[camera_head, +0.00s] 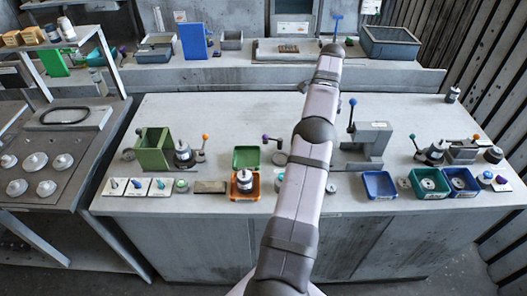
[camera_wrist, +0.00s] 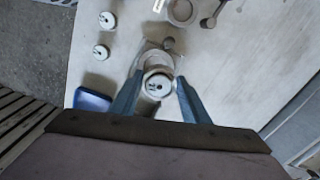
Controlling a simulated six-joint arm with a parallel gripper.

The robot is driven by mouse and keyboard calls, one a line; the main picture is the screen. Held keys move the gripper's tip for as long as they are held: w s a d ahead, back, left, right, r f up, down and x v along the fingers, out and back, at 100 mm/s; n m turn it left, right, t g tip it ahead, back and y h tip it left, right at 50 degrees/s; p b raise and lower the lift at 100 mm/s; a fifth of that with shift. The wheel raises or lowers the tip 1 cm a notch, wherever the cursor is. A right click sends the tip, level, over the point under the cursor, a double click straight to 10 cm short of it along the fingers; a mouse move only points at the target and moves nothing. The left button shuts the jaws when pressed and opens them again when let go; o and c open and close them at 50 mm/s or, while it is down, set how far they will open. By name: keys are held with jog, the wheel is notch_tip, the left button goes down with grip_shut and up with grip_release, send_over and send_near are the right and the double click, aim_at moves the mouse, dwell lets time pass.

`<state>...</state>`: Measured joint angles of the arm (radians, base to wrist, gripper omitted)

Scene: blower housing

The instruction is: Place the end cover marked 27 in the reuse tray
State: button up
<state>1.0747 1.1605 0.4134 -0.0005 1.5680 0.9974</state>
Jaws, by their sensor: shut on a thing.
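In the wrist view my gripper (camera_wrist: 160,76) has its two blue fingers shut on a round, pale end cover (camera_wrist: 158,86). The cover has a dark marking on its face that is too small to read surely. A grey fixture (camera_wrist: 152,48) lies just beyond the held cover; I cannot tell whether they touch. In the head view my arm hides the gripper and the held cover. A blue tray (camera_head: 380,185), a green tray (camera_head: 430,183) and a dark blue tray (camera_head: 460,182) stand at the bench's front right. I cannot read which is the reuse tray.
An orange tray (camera_head: 245,186) holds a part at front centre. A grey press with a blue-knobbed lever (camera_head: 368,140) stands right of my arm. A blue container (camera_wrist: 92,99) lies left of my gripper, near the bench edge. Two pale discs (camera_wrist: 107,20) (camera_wrist: 101,51) lie beyond it.

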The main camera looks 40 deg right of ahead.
jog(key=w+a+r+n+b, duration=0.2)
jog(key=w+a+n, duration=0.2)
jog(key=w+a, duration=1.2)
jog(key=a+f, duration=0.1)
jog(key=f, duration=0.1)
jog(key=w+a+f, duration=0.1)
jog(key=shift+w+a+f, duration=0.15)
jog(key=shift+w+f, duration=0.05)
jog(key=shift+f, duration=0.15)
dwell(0.9)
jog(key=shift+f+p, duration=1.4)
jog(key=shift+f, duration=3.55)
jog(key=shift+f, duration=0.1)
